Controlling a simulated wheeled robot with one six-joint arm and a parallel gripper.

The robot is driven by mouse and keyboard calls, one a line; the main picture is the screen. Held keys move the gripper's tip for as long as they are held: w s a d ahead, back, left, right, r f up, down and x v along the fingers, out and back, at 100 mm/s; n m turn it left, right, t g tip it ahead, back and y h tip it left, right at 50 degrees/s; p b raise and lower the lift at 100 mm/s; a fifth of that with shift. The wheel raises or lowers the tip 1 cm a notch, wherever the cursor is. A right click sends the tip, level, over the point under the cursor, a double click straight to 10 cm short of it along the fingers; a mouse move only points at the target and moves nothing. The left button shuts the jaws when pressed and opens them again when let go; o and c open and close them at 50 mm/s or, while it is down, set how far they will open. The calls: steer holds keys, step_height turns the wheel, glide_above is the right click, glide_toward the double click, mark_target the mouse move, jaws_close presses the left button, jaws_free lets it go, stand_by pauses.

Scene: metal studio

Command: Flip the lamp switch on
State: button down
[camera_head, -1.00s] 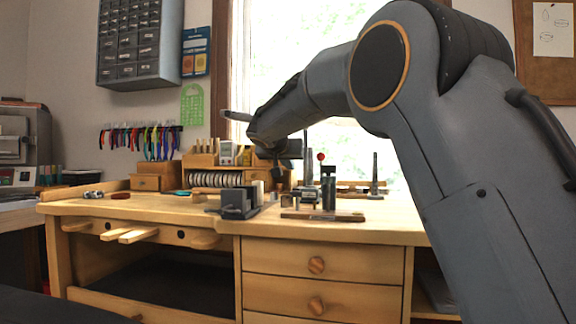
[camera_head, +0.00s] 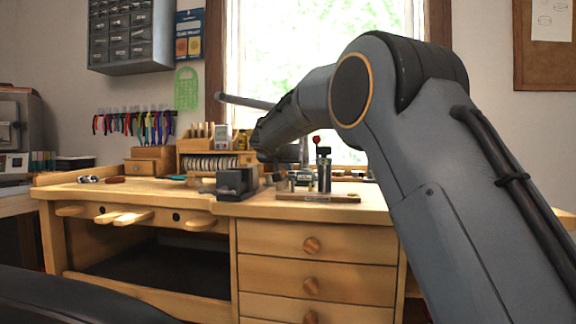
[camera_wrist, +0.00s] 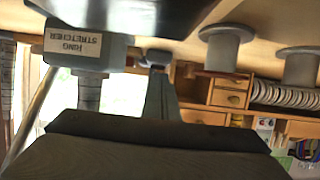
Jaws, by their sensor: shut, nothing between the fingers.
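I cannot make out a lamp or its switch for sure in either view. A grey bar (camera_head: 246,102) sticks out to the left behind the end of my arm, before the window; I cannot tell what it belongs to. My gripper shows in the wrist view as a narrow grey finger shape (camera_wrist: 160,95), shut and empty. In the head view my arm's end hangs above the back of the workbench (camera_head: 130,190), and the fingertips are hidden or too small to make out there.
A grey block tool (camera_head: 237,182) and a dark upright tool (camera_head: 324,172) stand on the bench below my arm. A label reading "ring stretcher" (camera_wrist: 73,42) shows upside down in the wrist view. Wooden drawers (camera_head: 312,245) lie under the bench; its left top is mostly clear.

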steer(key=shift+f+b, duration=0.45)
steer(key=shift+b, duration=0.5)
steer(key=shift+s+r, duration=0.1)
steer(key=shift+r, duration=0.15)
steer(key=shift+r+p, duration=0.5)
steer(key=shift+r, duration=0.2)
steer(key=shift+r+p, duration=0.3)
steer(key=shift+r, duration=0.25)
steer(key=v, duration=1.1)
steer(key=shift+p, duration=0.3)
